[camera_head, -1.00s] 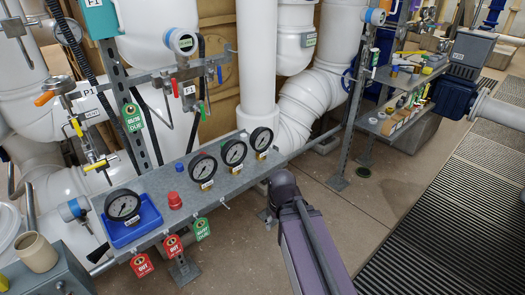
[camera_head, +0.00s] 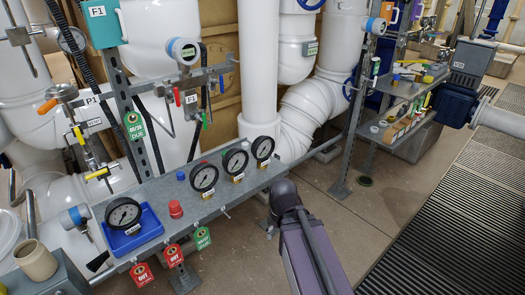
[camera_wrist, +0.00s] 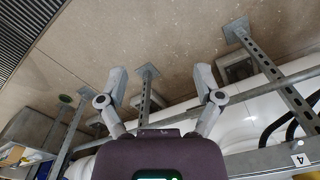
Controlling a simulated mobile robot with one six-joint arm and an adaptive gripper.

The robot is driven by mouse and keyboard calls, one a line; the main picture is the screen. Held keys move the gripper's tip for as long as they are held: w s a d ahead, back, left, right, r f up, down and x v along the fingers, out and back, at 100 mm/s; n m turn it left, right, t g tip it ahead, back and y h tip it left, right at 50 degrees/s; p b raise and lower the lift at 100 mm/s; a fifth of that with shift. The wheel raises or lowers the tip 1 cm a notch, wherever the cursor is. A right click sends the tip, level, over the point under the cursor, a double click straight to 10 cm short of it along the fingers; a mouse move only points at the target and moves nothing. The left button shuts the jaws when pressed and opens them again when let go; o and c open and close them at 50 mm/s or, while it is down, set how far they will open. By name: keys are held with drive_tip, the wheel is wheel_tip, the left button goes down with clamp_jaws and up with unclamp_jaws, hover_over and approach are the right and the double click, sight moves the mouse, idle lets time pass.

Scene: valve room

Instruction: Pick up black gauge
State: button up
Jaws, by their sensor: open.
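Several round gauges with black rims and white dials show in the head view. Three stand in a row on the grey metal shelf: a left gauge (camera_head: 203,177), a middle gauge (camera_head: 235,161) and a right gauge (camera_head: 262,149). Another black gauge (camera_head: 123,213) lies in a blue tray (camera_head: 142,240) at the shelf's left end. In the wrist view my gripper (camera_wrist: 160,77) is open and empty, its two fingers wide apart over floor and shelf supports. No gauge shows there. In the head view my arm is right of the shelf; its fingers are hidden.
The grey shelf (camera_head: 188,205) also bears a red knob-like part (camera_head: 175,209). Red tags (camera_head: 142,274) and a green tag (camera_head: 202,238) hang from its front edge. A metal post (camera_head: 134,120) and white pipes rise behind. Open floor (camera_head: 350,225) lies to the right.

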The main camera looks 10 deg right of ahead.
drive_tip(key=shift+o, duration=0.4)
wheel_tip(320, 180, up, 30)
drive_tip(key=m+p, duration=1.2)
drive_tip(key=p, duration=1.8)
hover_over(261, 136)
drive_tip(key=shift+a+f, duration=0.15)
drive_tip(key=shift+f+b, duration=0.2)
drive_tip(key=shift+b, duration=0.15)
wheel_tip(261, 136, down, 8)
drive_tip(key=b, duration=0.8)
drive_tip(key=shift+s+f, duration=0.1)
drive_tip(key=shift+f, duration=0.05)
